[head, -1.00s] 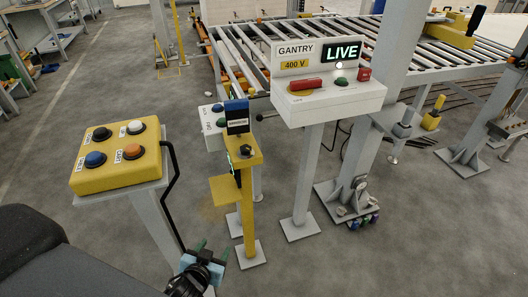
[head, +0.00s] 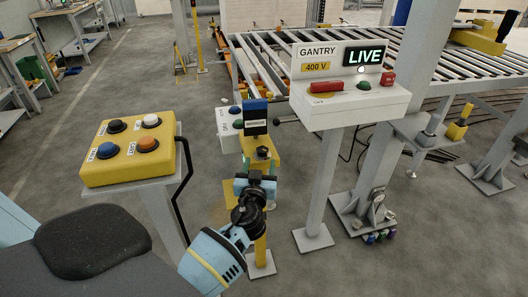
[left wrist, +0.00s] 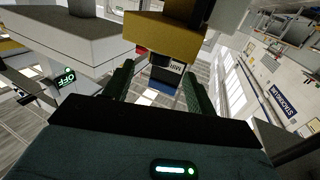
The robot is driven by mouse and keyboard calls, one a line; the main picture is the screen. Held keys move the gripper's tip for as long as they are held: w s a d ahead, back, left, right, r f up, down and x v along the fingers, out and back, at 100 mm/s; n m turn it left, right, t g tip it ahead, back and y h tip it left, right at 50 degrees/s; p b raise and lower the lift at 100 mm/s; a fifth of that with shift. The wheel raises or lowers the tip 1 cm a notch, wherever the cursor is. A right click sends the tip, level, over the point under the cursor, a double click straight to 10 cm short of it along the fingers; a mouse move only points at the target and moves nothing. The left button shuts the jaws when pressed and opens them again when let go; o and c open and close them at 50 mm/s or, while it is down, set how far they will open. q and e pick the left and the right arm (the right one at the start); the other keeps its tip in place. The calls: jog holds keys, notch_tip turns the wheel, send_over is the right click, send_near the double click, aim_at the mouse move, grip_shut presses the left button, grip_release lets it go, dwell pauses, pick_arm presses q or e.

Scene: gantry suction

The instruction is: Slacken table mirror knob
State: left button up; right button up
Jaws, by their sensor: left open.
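A yellow post (head: 261,226) stands mid-picture in the head view, with a black, blue-topped labelled plate (head: 255,117) on it. A small dark knob (head: 262,153) shows at the yellow bracket below that plate. My left gripper (head: 261,162) is open just in front of the bracket, its fingertips near the knob; contact cannot be told. In the left wrist view, the two dark green fingers (left wrist: 160,85) are apart with the plate (left wrist: 174,67) beyond them. The yellow bracket (left wrist: 158,36) is above them; I cannot make out the knob there. My right gripper is not in view.
A yellow button box (head: 128,158) on a stand is to the left. A small white box (head: 229,124) is beside the post. The white GANTRY console (head: 350,104), with its LIVE sign lit, stands close right. A roller conveyor (head: 438,62) lies behind.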

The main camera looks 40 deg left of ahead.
aim_at(261, 155)
pick_arm(q)
jog(key=x, duration=0.5)
jog(key=shift+w+a, duration=0.15)
jog(key=shift+w, duration=0.05)
jog(key=shift+w+a, duration=0.35)
jog(key=shift+w, duration=0.3)
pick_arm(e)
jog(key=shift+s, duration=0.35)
